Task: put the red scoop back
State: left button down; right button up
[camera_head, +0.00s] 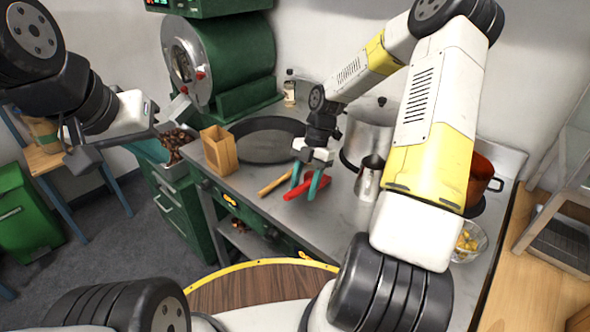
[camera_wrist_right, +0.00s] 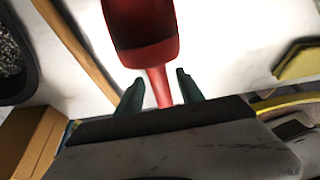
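The red scoop (camera_head: 317,184) lies at the front of the grey counter, beside a wooden stick. In the right wrist view, the scoop's red bowl (camera_wrist_right: 142,25) is at the top and its narrower handle runs down between my fingers. My right gripper (camera_head: 304,187) is low over the scoop, with its green fingers on either side of the handle. In the right wrist view its fingertips (camera_wrist_right: 160,85) stand apart, with small gaps beside the handle. My left gripper (camera_head: 112,135) is off to the left, near the chestnut bin, away from the scoop; its fingers are not clear.
A wooden box (camera_head: 220,150), a black pan (camera_head: 268,140), a metal jug (camera_head: 369,180) and a steel pot (camera_head: 368,132) stand around the scoop. The wooden stick (camera_head: 275,183) lies just left of it. A green roaster (camera_head: 235,60) and chestnut bin (camera_head: 178,165) are at left.

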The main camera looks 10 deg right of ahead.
jog(key=s+d+r+m+t+h, duration=0.1)
jog(key=s+r+m+t+h, duration=0.15)
jog(key=r+m, duration=1)
jog(key=s+a+r+m+t+y, duration=0.1)
jog(key=s+r+m+t, duration=0.5)
jog(key=s+r+m, duration=0.7)
jog(key=shift+s+a+r, duration=0.2)
jog(key=shift+s+r, duration=0.6)
jog(key=shift+r, duration=0.05)
jog(key=shift+t, duration=0.25)
